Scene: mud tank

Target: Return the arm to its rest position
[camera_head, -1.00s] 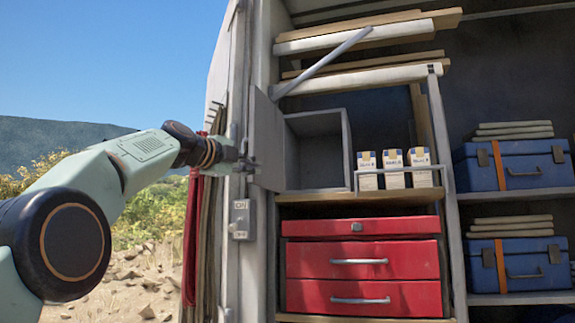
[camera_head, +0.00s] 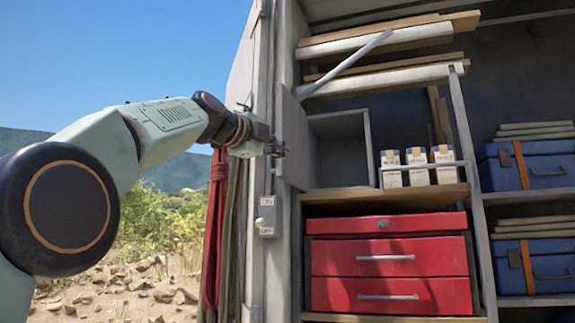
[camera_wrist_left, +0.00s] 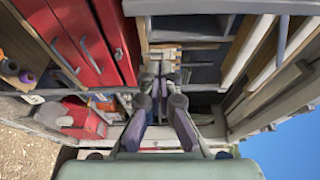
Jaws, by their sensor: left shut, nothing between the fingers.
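My left arm comes in from the left in the head view. Its gripper (camera_head: 277,148) is at the edge of the grey open door (camera_head: 293,140) of a small grey box (camera_head: 342,150). In the left wrist view the gripper (camera_wrist_left: 158,72) has its fingertips close together, shut with nothing between them. I cannot tell from the head view whether the fingers touch the door. My right gripper is not in view.
A red drawer chest (camera_head: 390,262) stands below a shelf with several small cartons (camera_head: 418,165). Blue cases (camera_head: 530,165) sit on shelves at the right. Open sandy ground lies left.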

